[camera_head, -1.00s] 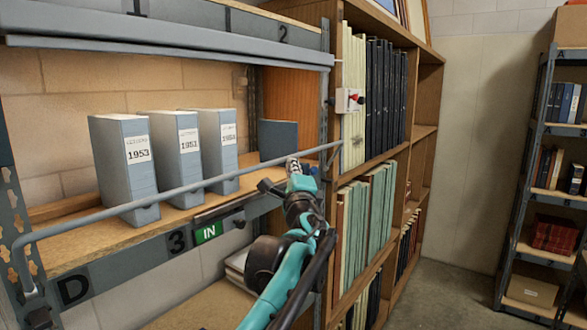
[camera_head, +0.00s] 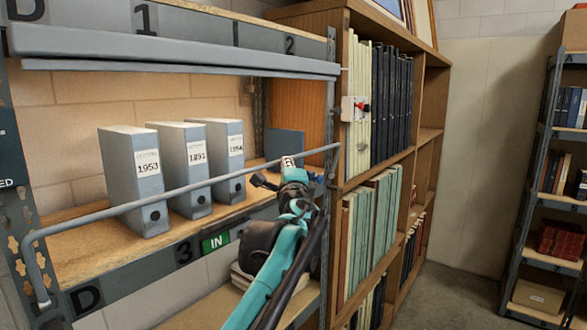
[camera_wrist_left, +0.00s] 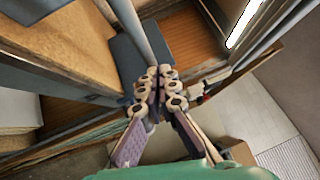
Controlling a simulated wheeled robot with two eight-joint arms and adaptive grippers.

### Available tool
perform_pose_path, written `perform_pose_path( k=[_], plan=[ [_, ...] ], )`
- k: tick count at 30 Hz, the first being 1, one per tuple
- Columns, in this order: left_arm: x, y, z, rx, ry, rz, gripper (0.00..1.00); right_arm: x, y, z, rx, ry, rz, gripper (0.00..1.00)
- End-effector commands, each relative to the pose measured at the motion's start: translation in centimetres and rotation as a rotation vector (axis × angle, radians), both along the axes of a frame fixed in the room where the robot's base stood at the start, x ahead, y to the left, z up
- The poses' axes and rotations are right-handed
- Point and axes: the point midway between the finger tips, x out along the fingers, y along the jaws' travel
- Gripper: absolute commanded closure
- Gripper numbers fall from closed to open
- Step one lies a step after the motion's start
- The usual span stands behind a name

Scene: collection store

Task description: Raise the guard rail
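The guard rail (camera_head: 190,186) is a thin grey bar across the front of the lower shelf. It is bent down at its left end to the shelf front and passes before the lower part of the grey box files (camera_head: 190,165). My left gripper (camera_head: 289,162) is at the rail near its right end. In the left wrist view the rail (camera_wrist_left: 142,35) runs into the gripper (camera_wrist_left: 156,84), whose fingers are closed together on it; the fingers hide the exact contact. My right gripper is not in view.
The grey upper shelf edge (camera_head: 180,48) overhangs the files. A wooden bookcase (camera_head: 340,190) stands close right of my gripper, with a small switch box (camera_head: 352,109) on its side. A green IN label (camera_head: 215,242) is on the shelf front. Floor farther right is clear.

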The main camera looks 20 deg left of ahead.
Motion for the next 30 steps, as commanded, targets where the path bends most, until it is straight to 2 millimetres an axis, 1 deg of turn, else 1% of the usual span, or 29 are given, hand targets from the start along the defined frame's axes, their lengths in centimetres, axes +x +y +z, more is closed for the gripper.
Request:
perform_pose_path(
  k=[1, 6, 12, 18, 30],
  plan=[
    [0.1, 0.6, 0.4, 0.001, 0.000, 0.003, 1.00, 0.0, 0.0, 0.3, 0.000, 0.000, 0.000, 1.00],
    [0.6, 1.8, 0.9, 0.001, 0.000, 0.002, 1.00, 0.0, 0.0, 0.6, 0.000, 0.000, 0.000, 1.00],
    [1.0, 2.8, 1.2, 0.001, 0.000, 0.002, 1.00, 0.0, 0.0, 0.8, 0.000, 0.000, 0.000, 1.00],
    [1.2, 3.2, 1.2, 0.001, 0.000, 0.000, 1.00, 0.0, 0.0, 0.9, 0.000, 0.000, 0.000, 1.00],
    [1.2, 3.3, 1.2, 0.001, -0.001, 0.001, 1.00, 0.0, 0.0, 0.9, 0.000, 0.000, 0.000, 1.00]
  ],
)
